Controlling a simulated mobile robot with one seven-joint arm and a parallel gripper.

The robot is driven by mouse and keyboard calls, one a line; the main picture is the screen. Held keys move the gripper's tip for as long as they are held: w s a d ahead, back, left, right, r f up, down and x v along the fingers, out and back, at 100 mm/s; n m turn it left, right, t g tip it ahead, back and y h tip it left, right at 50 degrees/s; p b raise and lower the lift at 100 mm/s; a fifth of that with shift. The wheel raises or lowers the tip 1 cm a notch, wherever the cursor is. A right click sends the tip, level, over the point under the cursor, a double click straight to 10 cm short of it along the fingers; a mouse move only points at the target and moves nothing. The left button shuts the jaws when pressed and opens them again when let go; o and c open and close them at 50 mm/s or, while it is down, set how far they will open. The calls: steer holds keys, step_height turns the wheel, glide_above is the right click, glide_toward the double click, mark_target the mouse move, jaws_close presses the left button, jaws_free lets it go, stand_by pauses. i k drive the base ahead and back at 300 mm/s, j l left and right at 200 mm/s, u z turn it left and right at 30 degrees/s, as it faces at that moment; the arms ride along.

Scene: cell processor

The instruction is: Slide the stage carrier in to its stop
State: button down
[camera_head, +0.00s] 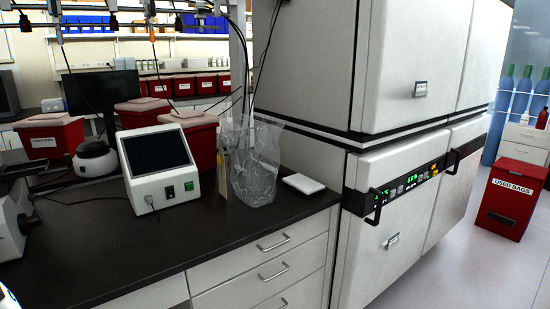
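I cannot pick out a stage carrier in this view. A grey-white instrument (12,222), perhaps a microscope, stands at the left edge of the dark bench and is cut off by the frame. A white console with a dark screen (162,163) stands upright in the middle of the bench. My gripper is not in view. A small white and blue shape (7,298) shows in the bottom left corner, too cropped to name.
The dark bench top (130,235) is clear in front of the console. A clear plastic bag (254,165) and a white pad (303,184) lie to its right. Red bins (50,139) stand behind. A tall white cabinet (390,190) and a red used-bags bin (508,200) are at right.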

mark_target(37, 163)
steer(key=u, duration=1.3)
steer(key=i+j+z, duration=0.15)
steer(key=j, duration=0.3)
steer(key=i+j+z, duration=0.15)
steer(key=j, duration=0.25)
steer(key=i+j+z, duration=0.15)
steer(key=j, duration=0.35)
steer(key=i, duration=0.95)
